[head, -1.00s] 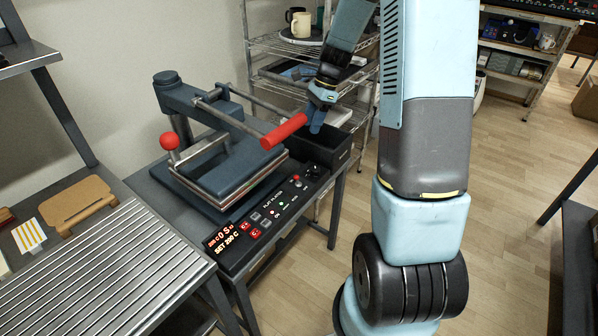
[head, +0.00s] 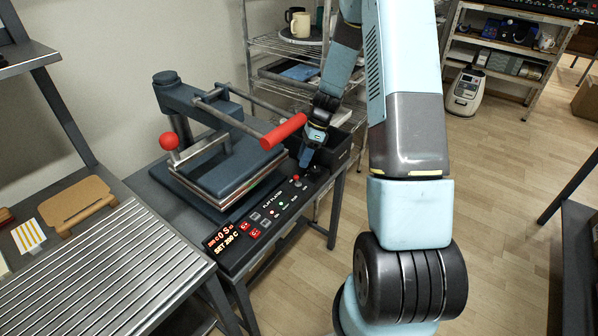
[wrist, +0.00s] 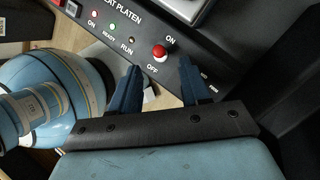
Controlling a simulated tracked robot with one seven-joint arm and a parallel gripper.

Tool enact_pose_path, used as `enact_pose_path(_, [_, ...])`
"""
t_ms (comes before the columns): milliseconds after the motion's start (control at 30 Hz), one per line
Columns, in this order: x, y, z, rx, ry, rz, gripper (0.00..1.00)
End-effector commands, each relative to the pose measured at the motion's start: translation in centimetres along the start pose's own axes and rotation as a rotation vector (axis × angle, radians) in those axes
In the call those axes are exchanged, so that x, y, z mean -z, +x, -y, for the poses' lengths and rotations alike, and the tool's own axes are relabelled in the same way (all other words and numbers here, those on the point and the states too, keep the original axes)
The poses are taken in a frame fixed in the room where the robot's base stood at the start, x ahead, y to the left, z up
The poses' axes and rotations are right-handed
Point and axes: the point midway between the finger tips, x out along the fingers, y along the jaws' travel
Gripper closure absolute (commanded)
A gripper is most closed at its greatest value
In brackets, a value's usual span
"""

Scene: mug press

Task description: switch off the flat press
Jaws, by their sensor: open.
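The flat press (head: 228,177) stands on the bench, with a red-tipped long handle (head: 285,132) and a red ball knob (head: 169,141). Its front control panel (head: 265,222) has a lit red display and several buttons. A red-capped toggle switch (head: 296,178) sits at the panel's right part, and in the wrist view (wrist: 159,50) it lies between the ON and OFF marks; which way it is thrown is hard to tell. My gripper (head: 306,161) is open just above the panel beside the switch. In the wrist view its two fingers (wrist: 159,72) point at the switch, apart from it.
The red handle end is close to my gripper. A black bin (head: 332,152) is on the bench just behind it. A wire rack (head: 290,60) with mugs stands behind. A slatted metal table (head: 105,275) is at the left.

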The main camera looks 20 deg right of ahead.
Motion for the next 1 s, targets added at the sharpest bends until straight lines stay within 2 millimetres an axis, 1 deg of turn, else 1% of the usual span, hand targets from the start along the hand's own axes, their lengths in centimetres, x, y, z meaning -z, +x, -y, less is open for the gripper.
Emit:
enact_pose_path(33, [0.0, 1.0, -0.1, -0.003, 0.000, 0.001, 0.54])
enact_pose_path(200, [0.0, 3.6, 0.0, -0.002, 0.000, 0.000, 0.54])
enact_pose_path(300, [0.0, 4.7, 0.0, -0.002, -0.001, 0.000, 0.54])
enact_pose_path(400, [0.0, 5.5, 0.0, -0.001, -0.001, -0.001, 0.54])
enact_pose_path(533, [0.0, 6.0, 0.0, -0.001, -0.001, -0.001, 0.54])
enact_pose_path(800, [-0.1, 6.0, 0.0, 0.000, -0.002, -0.001, 0.54])
enact_pose_path(1000, [-0.1, 6.0, 0.0, 0.000, -0.002, -0.001, 0.73])
